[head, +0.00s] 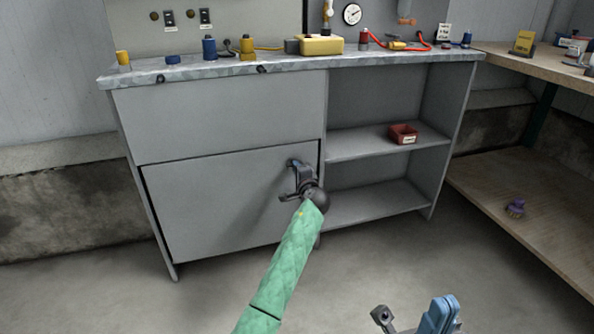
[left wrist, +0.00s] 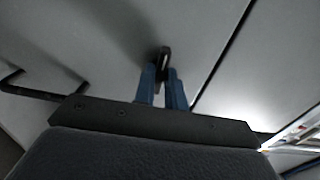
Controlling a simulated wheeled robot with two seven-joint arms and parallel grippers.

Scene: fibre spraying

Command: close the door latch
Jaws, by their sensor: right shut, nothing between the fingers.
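The grey cabinet's lower left door (head: 215,205) sits nearly flush in its frame, with a thin dark gap along its top and left edges. The dark door latch (left wrist: 164,56) stands out from the door's grey face in the left wrist view. My left gripper (head: 298,170) is at the door's upper right corner and largely hides the latch in the head view. In the left wrist view its blue fingers (left wrist: 162,84) are closed around the latch, one on each side. My right gripper (head: 442,308) is shut and empty at the bottom of the head view, away from the cabinet.
The open shelves to the right hold a red bin (head: 403,134). The worktop (head: 220,67) carries a yellow box (head: 321,45), fittings and a red hose. A wooden bench (head: 540,68) stands at the right, with a purple item (head: 515,208) on its lower shelf. The floor in front is clear.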

